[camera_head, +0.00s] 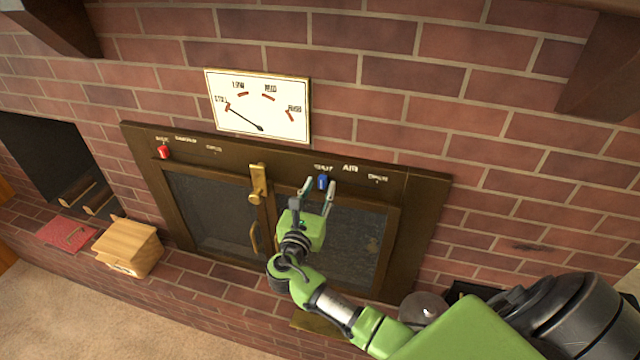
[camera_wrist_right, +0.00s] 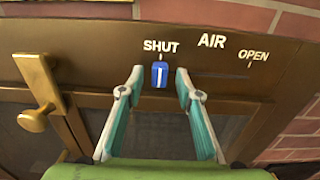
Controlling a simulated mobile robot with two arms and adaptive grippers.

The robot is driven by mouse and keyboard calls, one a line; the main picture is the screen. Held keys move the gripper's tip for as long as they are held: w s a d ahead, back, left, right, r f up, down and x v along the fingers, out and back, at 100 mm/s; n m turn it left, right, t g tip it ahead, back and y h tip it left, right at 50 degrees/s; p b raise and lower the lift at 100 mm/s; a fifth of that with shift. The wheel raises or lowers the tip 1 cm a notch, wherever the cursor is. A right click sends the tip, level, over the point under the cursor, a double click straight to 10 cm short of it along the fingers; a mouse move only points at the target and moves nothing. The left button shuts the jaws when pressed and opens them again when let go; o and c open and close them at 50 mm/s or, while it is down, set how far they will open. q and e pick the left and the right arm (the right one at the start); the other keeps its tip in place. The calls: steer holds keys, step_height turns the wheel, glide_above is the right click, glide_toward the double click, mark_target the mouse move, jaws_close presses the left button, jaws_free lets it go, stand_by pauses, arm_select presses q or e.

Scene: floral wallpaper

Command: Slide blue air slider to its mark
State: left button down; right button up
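The blue air slider (camera_head: 322,182) sits on the brown fireplace frame under the left-hand SHUT label, at the left end of the AIR scale. It also shows in the right wrist view (camera_wrist_right: 159,75), below SHUT, with the OPEN mark (camera_wrist_right: 252,60) to its right. My right gripper (camera_head: 318,190) is open, with one finger on each side of the slider. In the wrist view its fingertips (camera_wrist_right: 160,78) stand apart from the slider, with gaps on both sides. Whether the fingers reach around its depth I cannot tell. My left gripper is not in view.
A red slider (camera_head: 164,152) sits on the frame at left. A brass latch (camera_head: 258,185) sticks out left of my gripper. A dial gauge (camera_head: 258,104) hangs above, its needle toward the left. A wooden box (camera_head: 128,246) stands on the ledge. The frame right of the slider is clear.

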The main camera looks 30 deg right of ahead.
mark_target(377, 188)
steer(key=shift+w+d, duration=0.45)
steer(key=shift+d, duration=0.05)
jaws_close()
steer(key=shift+s+d+p, duration=0.2)
steer(key=shift+s+p, duration=0.05)
steer(key=shift+p, duration=0.05)
steer(key=s+d+p, duration=0.1)
steer(key=s+d, duration=0.1)
steer(key=s, duration=0.1)
steer(key=s+d+p, duration=0.2)
steer(key=s+d, duration=0.1)
steer(key=s+d+p, duration=0.2)
steer(key=s+d, duration=0.1)
steer(key=shift+s+d, duration=0.1)
steer(key=shift+s, duration=0.25)
steer(key=shift+s+d, duration=0.35)
steer(key=shift+s, duration=0.05)
